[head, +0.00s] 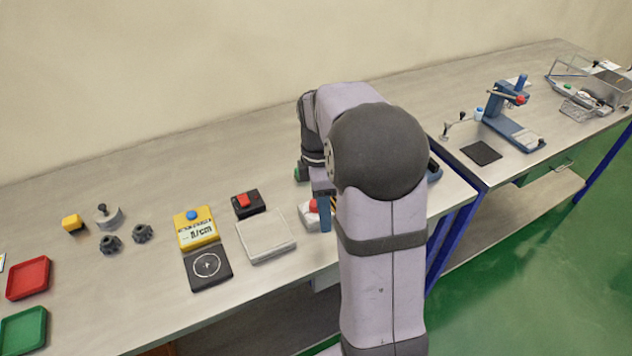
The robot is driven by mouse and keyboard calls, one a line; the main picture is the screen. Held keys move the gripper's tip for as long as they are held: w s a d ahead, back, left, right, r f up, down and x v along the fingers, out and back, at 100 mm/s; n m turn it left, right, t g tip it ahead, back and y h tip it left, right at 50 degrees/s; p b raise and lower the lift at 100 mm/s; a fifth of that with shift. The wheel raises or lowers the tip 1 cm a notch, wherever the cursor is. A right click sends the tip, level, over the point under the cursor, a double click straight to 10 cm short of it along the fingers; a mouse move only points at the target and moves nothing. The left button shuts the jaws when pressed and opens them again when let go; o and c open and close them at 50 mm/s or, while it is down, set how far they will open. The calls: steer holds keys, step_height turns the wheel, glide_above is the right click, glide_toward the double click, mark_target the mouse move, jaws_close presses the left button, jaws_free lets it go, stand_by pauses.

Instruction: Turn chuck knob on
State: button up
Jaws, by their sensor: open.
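My gripper (325,214) points down over the right part of the near bench, mostly hidden by my own arm; a blue finger shows. It is open. A red knob (313,206) on a pale grey block (307,219) shows just left of the finger; whether they touch cannot be told. I cannot tell for sure whether this is the chuck knob. A black box with a red switch (243,201) stands further left. A yellow unit with a blue knob (192,215) and an "A/cm" label stands left of that, behind a black pad with a circle mark (207,265).
A light grey plate (266,237) lies left of my gripper. Dark knobs (110,244), a grey weight (107,217), a yellow block (73,223) and red (27,279) and green (24,330) trays are further left. A blue press (513,118) stands on the right bench. The bench's back is clear.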

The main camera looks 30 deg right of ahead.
steer(key=w+r+n, duration=0.1)
steer(key=w, duration=0.1)
steer(key=w+d+r+n+p, duration=0.1)
steer(key=w, duration=0.1)
steer(key=w+r+n+t+p, duration=0.1)
steer(key=w+n, duration=0.1)
steer(key=shift+w+d+r, duration=0.3)
steer(key=shift+r, duration=0.05)
steer(key=shift+f+p, duration=1.1)
steer(key=shift+f, duration=2.6)
steer(key=c, duration=1.1)
